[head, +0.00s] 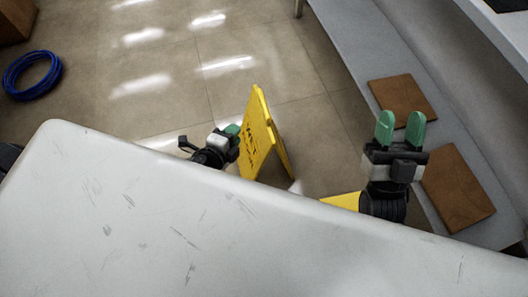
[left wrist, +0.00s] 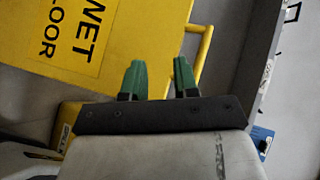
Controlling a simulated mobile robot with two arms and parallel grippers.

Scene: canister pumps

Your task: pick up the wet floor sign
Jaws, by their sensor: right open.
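The yellow wet floor sign (head: 257,130) stands on the floor as an A-frame, just beyond the white table edge in the head view. In the left wrist view its panel (left wrist: 110,40) with black "WET FLOOR" lettering fills the upper left, and a yellow bar handle (left wrist: 205,45) sticks out from its edge. My left gripper (head: 233,130) is beside the sign's left face in the head view. In the left wrist view its green fingers (left wrist: 161,78) are apart, with the sign's edge beyond them and nothing visibly clamped. My right gripper (head: 401,122) is open and empty, right of the sign.
The scratched white table (head: 130,215) fills the foreground. Another yellow object (head: 342,201) shows partly behind its edge. Brown boards (head: 403,100) lie on a grey ledge (head: 345,45) at right. A blue coil (head: 32,75) lies on the floor at left. The tiled floor beyond is clear.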

